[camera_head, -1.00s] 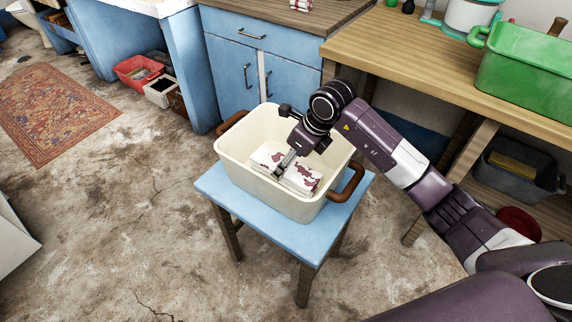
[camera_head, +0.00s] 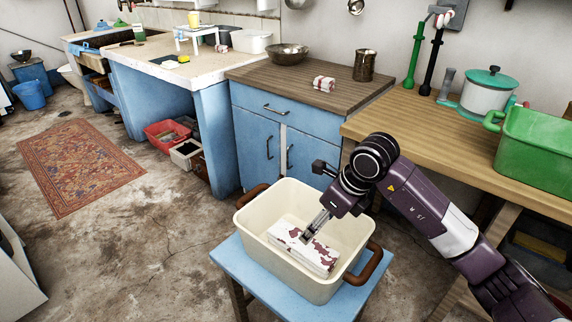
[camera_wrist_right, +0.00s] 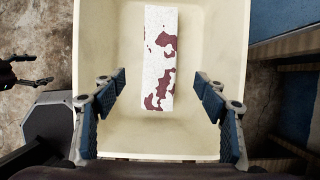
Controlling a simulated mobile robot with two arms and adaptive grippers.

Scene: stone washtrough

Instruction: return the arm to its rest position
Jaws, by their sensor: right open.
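My right gripper (camera_head: 314,228) is open and empty above the cream tub (camera_head: 338,290). In the right wrist view its two fingers (camera_wrist_right: 164,115) are spread wide, apart on either side of a white block with dark red patches (camera_wrist_right: 160,60). The block (camera_head: 303,248) lies on the floor of the tub, below the fingertips. The right arm (camera_head: 425,205) reaches in from the right. My left gripper is not in the head view. At the left edge of the right wrist view a dark gripper-like part (camera_wrist_right: 28,75) shows; I cannot tell what it is.
The tub stands on a blue stool (camera_head: 228,262). A wooden bench (camera_head: 440,130) with a green bin (camera_head: 540,150) and a lidded pot (camera_head: 487,92) is at right. A blue cabinet (camera_head: 285,140) stands behind.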

